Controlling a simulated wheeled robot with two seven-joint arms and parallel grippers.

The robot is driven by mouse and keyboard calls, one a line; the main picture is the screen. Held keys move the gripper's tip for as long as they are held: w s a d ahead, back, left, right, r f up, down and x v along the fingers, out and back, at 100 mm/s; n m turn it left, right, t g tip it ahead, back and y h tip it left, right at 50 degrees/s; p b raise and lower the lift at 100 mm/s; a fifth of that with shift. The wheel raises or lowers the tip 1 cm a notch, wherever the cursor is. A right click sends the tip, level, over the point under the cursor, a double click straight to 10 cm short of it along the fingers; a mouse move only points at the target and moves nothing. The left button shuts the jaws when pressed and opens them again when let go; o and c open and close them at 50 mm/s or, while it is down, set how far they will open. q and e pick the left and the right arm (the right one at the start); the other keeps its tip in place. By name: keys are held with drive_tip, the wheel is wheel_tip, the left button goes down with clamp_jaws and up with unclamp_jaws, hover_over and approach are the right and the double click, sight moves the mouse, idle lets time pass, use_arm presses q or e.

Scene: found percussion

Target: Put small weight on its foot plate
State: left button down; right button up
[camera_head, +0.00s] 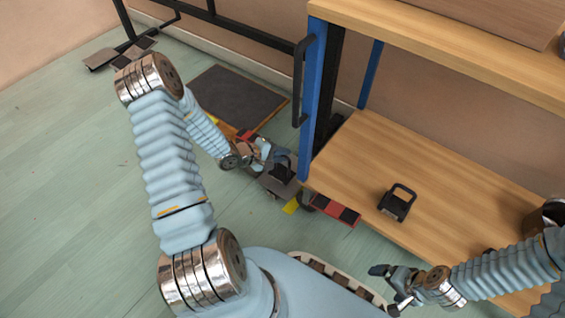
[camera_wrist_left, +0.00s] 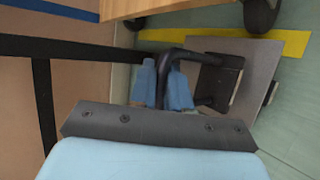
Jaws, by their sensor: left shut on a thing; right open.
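In the left wrist view, my left gripper (camera_wrist_left: 162,72) is shut on the black handle of the small weight (camera_wrist_left: 222,64). The weight's dark body is partly hidden and lies over the grey foot plate (camera_wrist_left: 262,58); I cannot tell whether it touches. In the head view, my left gripper (camera_head: 267,157) is beside the bench post, with the dark weight (camera_head: 283,173) over the grey plate (camera_head: 275,186) on the floor. My right gripper (camera_head: 392,284) is open and empty in front of the lower shelf.
Another black weight with a handle (camera_head: 396,203) stands on the wooden lower shelf (camera_head: 425,170). A blue post (camera_head: 311,100) with a black handle rises beside my left gripper. A red and black piece (camera_head: 336,211) is near the shelf corner. A dark mat (camera_head: 237,97) lies behind.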

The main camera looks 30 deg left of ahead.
sight(282, 172)
use_arm(q)
wheel_tip(282, 172, down, 3)
drive_tip(key=shift+f+b, duration=0.15)
drive_tip(key=shift+b, duration=0.35)
drive_tip(key=c, duration=1.1)
unclamp_jaws()
drive_tip(key=shift+s+a+r, duration=0.1)
drive_tip(key=shift+s+r, duration=0.1)
drive_tip(key=p+v, duration=0.3)
drive_tip(key=v, duration=0.8)
drive_tip(key=shift+s+a+p, duration=0.15)
drive_tip(key=shift+s+p, duration=0.05)
drive_tip(key=shift+p, duration=0.1)
